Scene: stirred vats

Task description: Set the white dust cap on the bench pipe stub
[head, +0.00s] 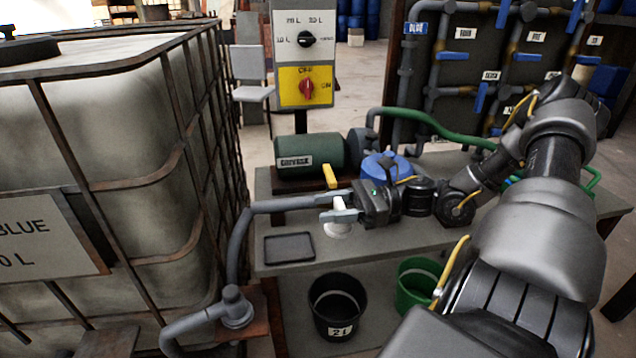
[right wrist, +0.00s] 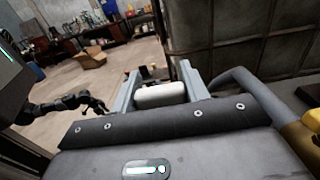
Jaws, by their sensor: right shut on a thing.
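The white dust cap (head: 338,230) is at my right gripper (head: 346,205), low over the front part of the bench. In the right wrist view the white cap (right wrist: 160,95) sits between the two fingers of the right gripper (right wrist: 160,90), which is shut on it. I cannot tell whether the cap touches anything below. A grey pipe (head: 290,205) with a yellow lever (head: 330,177) runs just behind the gripper. I cannot make out a separate pipe stub. My left gripper (right wrist: 98,106) shows small and dark in the right wrist view; its jaws are too small to read.
A dark tray (head: 290,248) lies on the grey bench (head: 375,242), left of the cap. A green motor (head: 308,155) and a blue lid (head: 385,166) stand behind. A caged tank (head: 120,140) fills the left. A black bucket (head: 337,305) and green bucket (head: 415,285) stand below.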

